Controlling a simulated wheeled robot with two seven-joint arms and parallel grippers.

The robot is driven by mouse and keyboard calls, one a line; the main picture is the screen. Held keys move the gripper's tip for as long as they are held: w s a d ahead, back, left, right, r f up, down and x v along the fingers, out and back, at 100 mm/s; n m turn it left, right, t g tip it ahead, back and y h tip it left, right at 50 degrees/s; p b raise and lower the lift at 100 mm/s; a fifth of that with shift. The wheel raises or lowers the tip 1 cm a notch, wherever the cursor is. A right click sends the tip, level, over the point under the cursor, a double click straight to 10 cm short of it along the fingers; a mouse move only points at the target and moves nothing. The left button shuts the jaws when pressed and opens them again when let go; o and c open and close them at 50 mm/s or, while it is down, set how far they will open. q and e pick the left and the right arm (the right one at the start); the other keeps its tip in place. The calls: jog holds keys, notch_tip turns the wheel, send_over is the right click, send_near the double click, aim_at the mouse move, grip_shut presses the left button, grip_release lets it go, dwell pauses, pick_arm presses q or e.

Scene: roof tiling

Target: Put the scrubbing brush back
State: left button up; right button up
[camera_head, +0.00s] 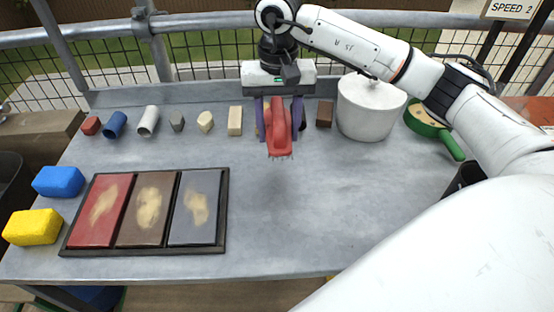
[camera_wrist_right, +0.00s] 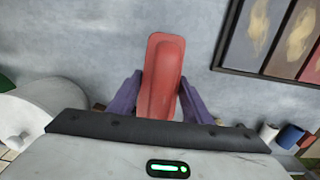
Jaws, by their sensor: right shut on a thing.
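The red scrubbing brush (camera_head: 279,135) is in the head view over the back middle of the grey table, with short dark bristles showing at its lower end. My right gripper (camera_head: 280,120) is shut on it, one purple finger on each side. The brush appears held above the tabletop, but the exact gap is hard to tell. In the right wrist view the brush (camera_wrist_right: 163,75) sticks out between the fingers of the right gripper (camera_wrist_right: 161,95). My left gripper is not in view.
A dark tray (camera_head: 224,235) holds red, brown and grey smudged panels. Blue (camera_head: 58,181) and yellow (camera_head: 33,227) sponges lie left of it. Small blocks and cylinders line the back. A white lidded container (camera_head: 370,108) and a green-handled round item (camera_head: 450,145) stand right. The table's middle is clear.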

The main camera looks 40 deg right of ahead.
aim_at(278, 110)
jog(key=shift+f, duration=4.1)
jog(key=o, duration=1)
notch_tip(278, 110, up, 12)
jog(key=shift+r, duration=0.2)
